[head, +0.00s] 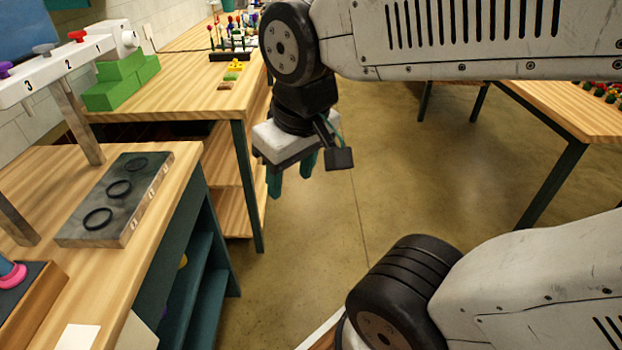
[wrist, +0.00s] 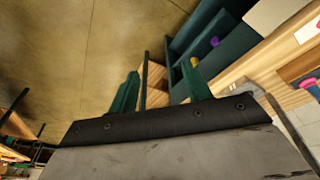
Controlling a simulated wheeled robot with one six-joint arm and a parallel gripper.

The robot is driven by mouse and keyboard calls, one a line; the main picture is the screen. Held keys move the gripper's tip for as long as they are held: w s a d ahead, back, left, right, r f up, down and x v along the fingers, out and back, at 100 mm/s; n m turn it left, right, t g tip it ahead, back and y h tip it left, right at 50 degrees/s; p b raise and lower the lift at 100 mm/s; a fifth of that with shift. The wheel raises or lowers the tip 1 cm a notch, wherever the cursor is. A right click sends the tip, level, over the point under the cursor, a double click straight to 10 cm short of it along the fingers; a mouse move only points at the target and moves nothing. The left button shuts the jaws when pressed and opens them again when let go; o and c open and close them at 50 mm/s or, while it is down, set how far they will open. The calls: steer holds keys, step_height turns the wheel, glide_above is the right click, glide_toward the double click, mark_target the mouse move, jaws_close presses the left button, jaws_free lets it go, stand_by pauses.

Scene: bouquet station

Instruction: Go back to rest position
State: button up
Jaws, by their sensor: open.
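My gripper (head: 290,190) hangs in the upper middle of the head view, its teal fingers pointing down over the floor. It is to the right of the wooden tables and touches nothing. In the wrist view my gripper (wrist: 160,82) shows its two teal fingers apart, with nothing between them. My arm crosses the upper right of the head view, and another of my arm links is at the lower right.
A near-left table (head: 176,172) bears a grey board (head: 128,200) with three black rings. A farther table (head: 190,99) holds green blocks (head: 117,93). Another table (head: 560,105) stands at right. Open floor (head: 440,180) lies between them.

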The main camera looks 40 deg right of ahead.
steer(key=shift+m+g, duration=0.3)
steer(key=shift+g, duration=0.4)
steer(key=s, duration=0.3)
steer(key=s+d, duration=0.1)
steer(key=shift+s+r, duration=0.2)
steer(key=shift+r, duration=0.1)
